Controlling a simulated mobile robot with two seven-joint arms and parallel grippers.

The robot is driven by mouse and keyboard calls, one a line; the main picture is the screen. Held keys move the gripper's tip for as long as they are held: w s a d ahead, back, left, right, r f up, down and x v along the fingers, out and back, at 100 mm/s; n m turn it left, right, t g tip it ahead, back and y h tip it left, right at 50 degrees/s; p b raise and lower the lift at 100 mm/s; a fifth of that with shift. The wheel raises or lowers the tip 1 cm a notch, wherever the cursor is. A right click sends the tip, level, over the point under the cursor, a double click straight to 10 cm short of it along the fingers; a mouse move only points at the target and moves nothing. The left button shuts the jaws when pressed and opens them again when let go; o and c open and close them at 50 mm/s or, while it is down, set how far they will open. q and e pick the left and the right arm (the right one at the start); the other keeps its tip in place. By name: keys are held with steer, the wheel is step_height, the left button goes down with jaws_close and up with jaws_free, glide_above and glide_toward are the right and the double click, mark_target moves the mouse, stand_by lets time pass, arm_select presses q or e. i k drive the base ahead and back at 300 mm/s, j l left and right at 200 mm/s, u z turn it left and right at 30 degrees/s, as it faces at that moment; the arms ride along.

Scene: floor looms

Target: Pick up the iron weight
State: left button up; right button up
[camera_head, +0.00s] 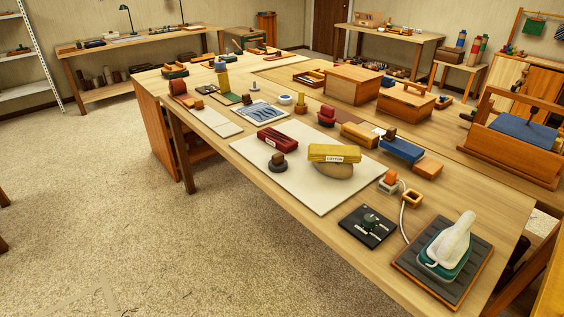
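A dark round weight with a brown knob (278,163) sits upright on a large white sheet on the long wooden table; it looks like the iron weight. A dark red box (277,139) lies just behind it. A yellow labelled block (334,152) rests on a rounded tan stone (333,170) to its right. A pressing iron with a white handle and green base (447,245) stands on a dark ribbed pad at the table's near right. Neither of my grippers is in view.
The long table (300,212) is crowded with blocks, wooden boxes and small tools. A black square plate with a dark knob (368,226) lies near its front edge. The carpeted floor (110,200) at left and front is open. Other benches line the walls.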

mark_target(277, 164)
steer(key=i+z, duration=0.1)
steer(key=z, duration=1.4)
steer(key=i+j, duration=0.1)
steer(key=j, duration=0.35)
steer(key=i+j, duration=0.15)
steer(key=j, duration=0.3)
steer(key=i+j, duration=0.1)
steer(key=j, duration=0.35)
steer(key=i+j, duration=0.15)
steer(key=j, duration=0.35)
steer(key=l+z, duration=0.05)
